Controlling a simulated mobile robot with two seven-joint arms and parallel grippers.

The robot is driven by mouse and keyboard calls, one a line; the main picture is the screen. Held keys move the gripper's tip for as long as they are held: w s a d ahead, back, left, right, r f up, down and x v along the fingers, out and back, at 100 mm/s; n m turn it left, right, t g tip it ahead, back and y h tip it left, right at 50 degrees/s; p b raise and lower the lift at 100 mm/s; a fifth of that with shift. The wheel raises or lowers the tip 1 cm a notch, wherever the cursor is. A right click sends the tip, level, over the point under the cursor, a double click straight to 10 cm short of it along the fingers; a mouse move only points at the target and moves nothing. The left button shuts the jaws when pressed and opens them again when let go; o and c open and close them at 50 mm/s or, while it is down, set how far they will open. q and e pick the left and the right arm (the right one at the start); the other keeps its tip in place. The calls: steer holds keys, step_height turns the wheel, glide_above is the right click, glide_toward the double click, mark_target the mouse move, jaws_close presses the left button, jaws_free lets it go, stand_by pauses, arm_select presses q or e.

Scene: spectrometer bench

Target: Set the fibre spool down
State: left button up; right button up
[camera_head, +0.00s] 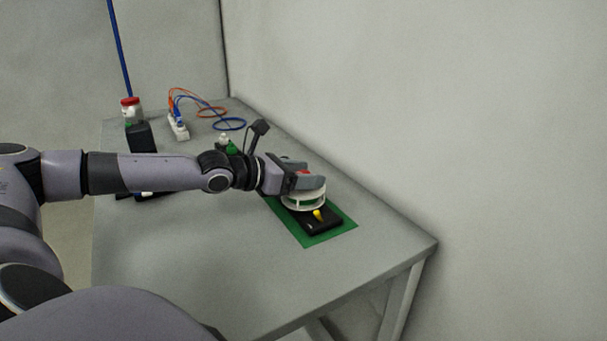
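The fibre spool (303,203) is a white, round, flanged reel with green showing between its flanges. It is over the green mat (341,236), at the back edge of a black block (318,222) with a yellow piece on it. My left gripper (306,178) reaches in from the left, over the top of the spool. Its grey fingers lie on either side of a small red part at the spool's top and appear shut on it. The fingers hide part of the spool, and I cannot tell whether its underside touches anything. My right gripper is not in view.
A red-lidded jar (131,111), a black box (139,136), and a white strip (178,127) with orange and blue cables (230,124) stand at the back left. A green-and-white bottle (224,140) is behind my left wrist. The table's (215,265) front is clear; a wall runs along its right.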

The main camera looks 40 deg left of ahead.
arm_select(q)
steer(key=b+v, duration=0.2)
steer(key=v, duration=1)
stand_by(0.5)
steer(key=shift+r, duration=0.1)
stand_by(0.4)
